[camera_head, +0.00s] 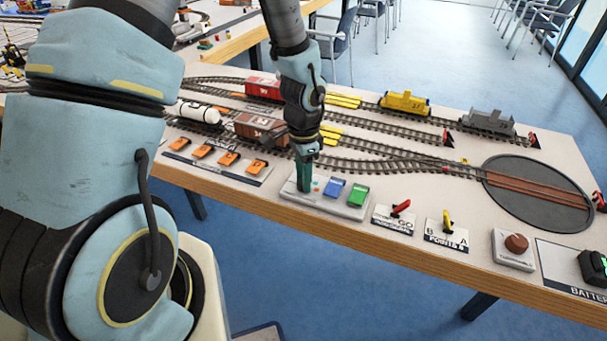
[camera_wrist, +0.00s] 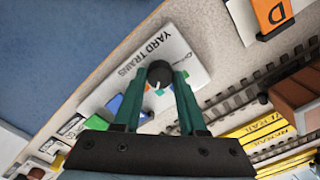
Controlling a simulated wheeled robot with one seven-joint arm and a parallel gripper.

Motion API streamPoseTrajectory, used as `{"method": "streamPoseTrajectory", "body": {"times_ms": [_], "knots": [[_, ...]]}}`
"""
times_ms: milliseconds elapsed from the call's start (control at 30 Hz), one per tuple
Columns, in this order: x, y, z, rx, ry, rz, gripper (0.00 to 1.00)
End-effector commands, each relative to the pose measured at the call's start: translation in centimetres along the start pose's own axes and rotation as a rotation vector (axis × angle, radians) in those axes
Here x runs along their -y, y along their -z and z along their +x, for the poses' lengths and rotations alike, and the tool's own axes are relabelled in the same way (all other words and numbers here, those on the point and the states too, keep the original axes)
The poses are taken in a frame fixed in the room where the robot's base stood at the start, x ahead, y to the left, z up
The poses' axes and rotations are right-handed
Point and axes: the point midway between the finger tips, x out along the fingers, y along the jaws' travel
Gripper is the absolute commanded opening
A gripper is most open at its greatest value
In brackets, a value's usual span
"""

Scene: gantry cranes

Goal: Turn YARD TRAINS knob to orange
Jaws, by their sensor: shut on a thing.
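The YARD TRAINS panel (camera_head: 328,205) is a pale box near the table's front edge. It also shows in the wrist view (camera_wrist: 178,45), with its lettering readable. Its dark round knob (camera_wrist: 159,74) has a pale pointer mark. My gripper (camera_wrist: 158,79) has its two green fingers on either side of the knob, shut on it. In the head view my gripper (camera_head: 304,178) comes down on the panel's left part and hides the knob. Small orange-red marks (camera_head: 315,190) lie just right of the fingers. The colour the pointer faces is too small to tell.
A blue block (camera_head: 335,188) and a green block (camera_head: 357,194) stand on the panel's right part. Orange switches (camera_head: 203,152) lie to its left, and a red lever (camera_head: 401,207) to its right. Tracks with wagons (camera_head: 262,128) run behind.

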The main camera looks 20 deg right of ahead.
Motion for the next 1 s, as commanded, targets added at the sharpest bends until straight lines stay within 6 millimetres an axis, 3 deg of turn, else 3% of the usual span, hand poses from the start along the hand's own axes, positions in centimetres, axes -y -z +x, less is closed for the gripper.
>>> {"method": "streamPoseTrajectory", "body": {"times_ms": [500,1000], "knots": [[-0.05,-0.11,-0.05,0.003,-0.003,0.359,0.00],[-0.01,-0.13,0.03,0.003,-0.002,0.439,0.00]]}}
